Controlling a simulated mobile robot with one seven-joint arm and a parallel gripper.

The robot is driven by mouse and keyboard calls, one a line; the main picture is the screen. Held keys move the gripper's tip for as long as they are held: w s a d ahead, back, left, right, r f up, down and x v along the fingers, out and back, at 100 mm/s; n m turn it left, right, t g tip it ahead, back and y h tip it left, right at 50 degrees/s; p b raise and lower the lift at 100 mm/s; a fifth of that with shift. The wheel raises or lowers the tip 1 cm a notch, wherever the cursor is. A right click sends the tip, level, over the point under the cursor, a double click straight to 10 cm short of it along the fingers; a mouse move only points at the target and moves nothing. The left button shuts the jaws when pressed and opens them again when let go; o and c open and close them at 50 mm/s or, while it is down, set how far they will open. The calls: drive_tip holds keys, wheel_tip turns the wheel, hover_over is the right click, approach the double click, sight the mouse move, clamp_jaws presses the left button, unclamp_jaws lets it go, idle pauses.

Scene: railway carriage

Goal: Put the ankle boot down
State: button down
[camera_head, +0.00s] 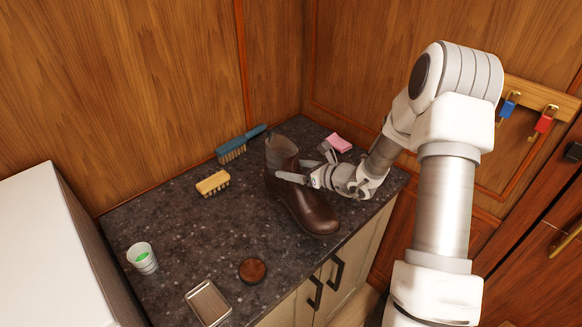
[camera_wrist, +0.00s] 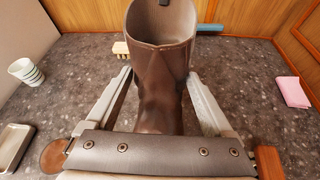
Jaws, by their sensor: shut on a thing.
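The brown leather ankle boot (camera_head: 312,208) stands upright at the right part of the dark stone counter (camera_head: 165,226), its toe toward the front edge. My gripper (camera_head: 306,165) reaches it from the right and is shut on its shaft. In the wrist view the boot's open top (camera_wrist: 160,38) shows between the two fingers, one on each side. I cannot tell whether the sole touches the counter or hangs just above it.
A round brown tin (camera_head: 252,270), a metal tray (camera_head: 208,303) and a striped cup (camera_head: 142,258) are to the left. The counter's left middle is clear.

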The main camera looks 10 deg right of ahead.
sight(295, 187)
drive_tip(key=shift+r, duration=0.1)
idle(0.3)
wheel_tip(295, 187, down, 6)
drive_tip(key=b, duration=0.7)
drive_tip(key=shift+f, duration=0.45)
drive_tip(key=shift+c, duration=0.6)
unclamp_jaws()
drive_tip(key=shift+o, duration=0.6)
drive_tip(key=shift+s+f, duration=0.1)
drive_tip(key=shift+d, duration=0.1)
drive_tip(key=v, duration=1.1)
drive_tip(key=b+v, duration=0.1)
drive_tip(key=v, duration=0.5)
drive_tip(key=shift+s+r, duration=0.1)
drive_tip(key=shift+r, duration=0.3)
